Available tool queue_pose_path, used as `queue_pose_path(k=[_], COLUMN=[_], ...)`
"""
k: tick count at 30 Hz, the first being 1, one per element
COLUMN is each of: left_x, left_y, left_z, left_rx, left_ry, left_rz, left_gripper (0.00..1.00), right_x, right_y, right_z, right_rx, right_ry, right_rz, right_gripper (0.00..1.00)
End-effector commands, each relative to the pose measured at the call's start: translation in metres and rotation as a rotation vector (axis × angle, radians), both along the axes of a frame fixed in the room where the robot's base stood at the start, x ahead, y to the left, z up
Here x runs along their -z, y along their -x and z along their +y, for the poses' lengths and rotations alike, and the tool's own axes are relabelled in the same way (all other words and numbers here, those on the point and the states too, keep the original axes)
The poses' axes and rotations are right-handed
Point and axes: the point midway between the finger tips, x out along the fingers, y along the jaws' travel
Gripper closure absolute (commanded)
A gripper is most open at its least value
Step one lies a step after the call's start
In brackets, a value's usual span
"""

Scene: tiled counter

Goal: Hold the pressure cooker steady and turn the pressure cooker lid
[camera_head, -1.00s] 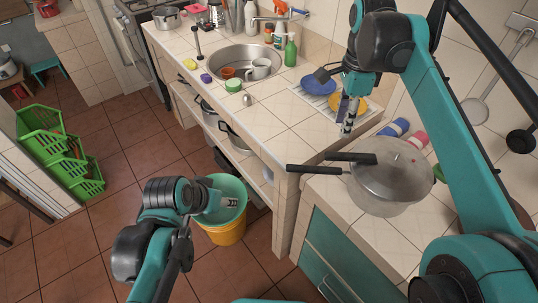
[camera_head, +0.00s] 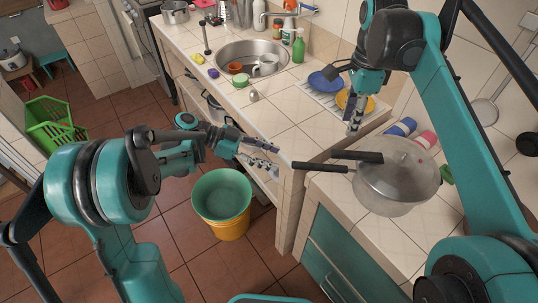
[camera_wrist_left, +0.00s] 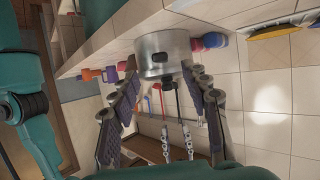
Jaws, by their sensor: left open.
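The pressure cooker (camera_head: 390,200) is a silver pot standing on the right counter. Its silver lid (camera_head: 397,165) sits on top. Two long black handles, the upper one (camera_head: 357,156) and the lower one (camera_head: 321,168), point left, slightly spread apart. My left gripper (camera_head: 274,159) is open and empty, left of the handle ends and apart from them. In the left wrist view its two fingers (camera_wrist_left: 160,105) are spread wide, with a silver cylindrical body, seemingly the cooker, beyond them. My right gripper (camera_head: 353,124) points down above the handles, behind the cooker; its finger opening is unclear.
A dish rack with a blue plate (camera_head: 324,82) and a yellow plate (camera_head: 356,101) is behind my right gripper. Blue and pink cups (camera_head: 425,139) lie behind the cooker. A green basin (camera_head: 221,194) on a yellow bucket stands on the floor below my left arm.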

Motion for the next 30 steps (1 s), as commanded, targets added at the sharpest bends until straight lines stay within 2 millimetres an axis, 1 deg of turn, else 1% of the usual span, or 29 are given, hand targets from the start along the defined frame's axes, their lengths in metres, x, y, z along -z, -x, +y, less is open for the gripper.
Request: queue_pose_path(k=[2,5,12,15,18,22,29,30], left_x=[0.002,0.004,0.019,0.024,0.028,0.03,0.031,0.031], left_y=[-0.001,-0.001,-0.001,-0.001,-0.001,-0.001,-0.002,-0.002], left_z=[-0.001,-0.009,-0.044,-0.057,-0.065,-0.071,-0.072,-0.072], left_rx=[0.017,0.027,0.028,0.026,0.023,0.023,0.021,0.021], left_ry=[0.016,0.024,0.023,0.022,0.022,0.022,0.021,0.021], left_rz=[-0.019,-0.029,-0.027,-0.027,-0.026,-0.026,-0.026,-0.026], left_gripper=[0.53,0.53,0.53,0.53,0.53,0.53,0.53,0.56], right_x=[0.0,0.0,0.0,0.0,0.0,0.0,0.0,0.0], right_y=[0.0,0.0,0.0,0.0,0.0,0.0,0.0,0.0], right_z=[0.0,0.0,0.0,0.0,0.0,0.0,0.0,0.0], right_rx=[0.0,0.0,0.0,0.0,0.0,0.0,0.0,0.0], right_ry=[0.0,0.0,0.0,0.0,0.0,0.0,0.0,0.0], right_rz=[0.0,0.0,0.0,0.0,0.0,0.0,0.0,0.0], right_gripper=[0.66,0.66,0.66,0.66,0.66,0.66,0.66,0.66])
